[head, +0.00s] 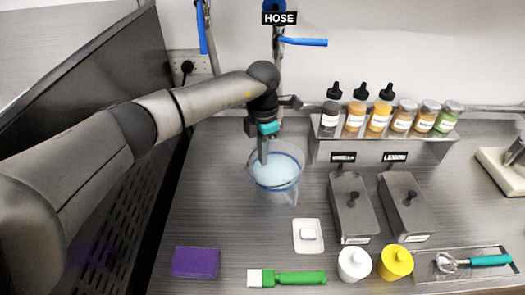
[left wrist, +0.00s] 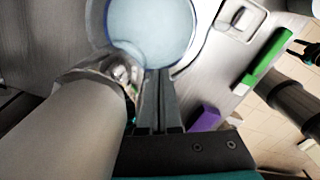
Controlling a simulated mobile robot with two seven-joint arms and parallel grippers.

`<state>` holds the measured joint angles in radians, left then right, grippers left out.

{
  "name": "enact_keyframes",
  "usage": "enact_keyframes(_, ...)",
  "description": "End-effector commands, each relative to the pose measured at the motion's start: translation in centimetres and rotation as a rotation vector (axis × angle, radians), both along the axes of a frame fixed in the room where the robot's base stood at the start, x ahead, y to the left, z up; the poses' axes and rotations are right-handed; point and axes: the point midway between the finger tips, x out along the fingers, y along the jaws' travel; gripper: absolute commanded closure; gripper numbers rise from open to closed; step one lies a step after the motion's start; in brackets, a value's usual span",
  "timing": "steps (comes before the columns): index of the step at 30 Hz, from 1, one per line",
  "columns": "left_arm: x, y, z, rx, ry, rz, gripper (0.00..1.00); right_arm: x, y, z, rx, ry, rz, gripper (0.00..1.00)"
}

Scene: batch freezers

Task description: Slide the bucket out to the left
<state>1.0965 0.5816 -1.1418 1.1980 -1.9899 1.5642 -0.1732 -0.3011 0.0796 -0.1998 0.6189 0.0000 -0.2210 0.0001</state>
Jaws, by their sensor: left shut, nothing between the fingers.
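The bucket (head: 285,194) is clear with a blue rim and holds pale blue liquid. It stands upright on the counter below the hose sign, and its round opening fills the top of the left wrist view (left wrist: 193,18). My left gripper (head: 264,160) is shut and empty. Its fingers point down at the left part of the bucket's opening and overlap the rim in the head view. They reach the bucket's near edge in the left wrist view (left wrist: 153,75). I cannot tell whether they touch the wall. A dark pronged end, perhaps my right gripper (left wrist: 303,48), is cut off at the right edge there.
A dark slotted panel (head: 110,190) borders the counter on the left. Bare counter (head: 212,190) lies left of the bucket. A white dish (head: 307,247), purple sponge (head: 195,262) and green brush (head: 300,278) lie nearer. A bottle shelf (head: 385,150) and metal bins (head: 353,208) stand right.

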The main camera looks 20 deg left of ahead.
Motion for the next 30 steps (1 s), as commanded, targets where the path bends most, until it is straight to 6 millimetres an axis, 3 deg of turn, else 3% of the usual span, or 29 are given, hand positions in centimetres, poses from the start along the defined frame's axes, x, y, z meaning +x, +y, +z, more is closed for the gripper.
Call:
enact_keyframes(1, 0.0, 0.0, -1.2, 0.0, 0.001, 0.0, 1.0, 0.2, 0.0, -1.0, 0.0, -0.003, 0.0, 0.5)
enact_keyframes(18, 0.0, 0.0, -8.7, -0.001, 0.001, -0.001, 1.0, 0.3, 0.0, -6.5, 0.0, -0.006, 0.0, 0.5)
enact_keyframes(30, 0.0, 0.0, -11.3, 0.0, 0.0, 0.0, 1.0, 0.3, 0.0, -8.5, 0.0, -0.005, 0.0, 0.5)
